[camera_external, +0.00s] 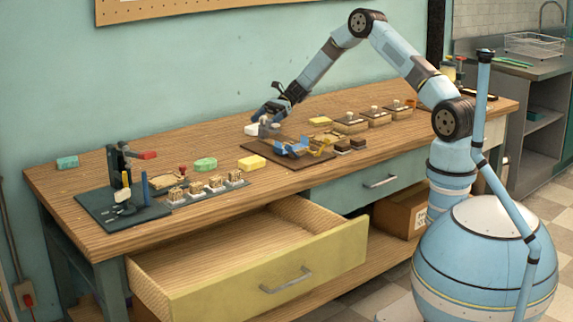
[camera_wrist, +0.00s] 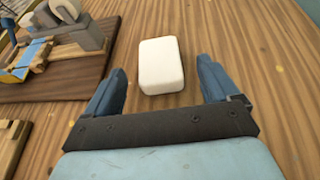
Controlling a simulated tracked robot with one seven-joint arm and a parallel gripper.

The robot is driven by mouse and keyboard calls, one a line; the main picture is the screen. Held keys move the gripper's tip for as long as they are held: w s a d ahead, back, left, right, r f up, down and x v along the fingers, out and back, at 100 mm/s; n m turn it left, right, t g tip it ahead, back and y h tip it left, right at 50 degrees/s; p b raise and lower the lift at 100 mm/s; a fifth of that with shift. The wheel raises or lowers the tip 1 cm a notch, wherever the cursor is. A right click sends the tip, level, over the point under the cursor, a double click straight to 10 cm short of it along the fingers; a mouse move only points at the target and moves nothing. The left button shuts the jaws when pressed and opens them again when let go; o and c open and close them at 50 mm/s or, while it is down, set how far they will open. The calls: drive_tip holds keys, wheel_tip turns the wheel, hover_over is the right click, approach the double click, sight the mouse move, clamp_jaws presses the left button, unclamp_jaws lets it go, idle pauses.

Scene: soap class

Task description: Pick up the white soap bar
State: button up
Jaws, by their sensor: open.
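The white soap bar (camera_wrist: 161,65) lies flat on the wooden table in the wrist view, just ahead of and between my two blue fingers. It also shows in the external view as a small white block (camera_external: 252,129) at the left of my gripper (camera_external: 270,113). In the wrist view my gripper (camera_wrist: 160,88) is open, with one finger on each side of the bar and a gap on both sides. I see no contact between the fingers and the bar. In the external view the fingers are small and partly hidden.
A dark wooden board (camera_wrist: 60,84) with a blue and grey device stands left of the bar in the wrist view. On the workbench (camera_external: 130,165) are yellow bars (camera_external: 251,162), a green bar (camera_external: 205,164) and a press (camera_external: 122,190). A yellow drawer (camera_external: 270,280) hangs open in front.

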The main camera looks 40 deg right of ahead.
sight(255, 126)
drive_tip(key=shift+x, duration=2.4)
drive_tip(key=shift+r, duration=0.1)
drive_tip(key=shift+c, duration=0.4)
drive_tip(key=c, duration=1)
drive_tip(key=shift+r, duration=0.1)
drive_tip(key=shift+c, duration=0.2)
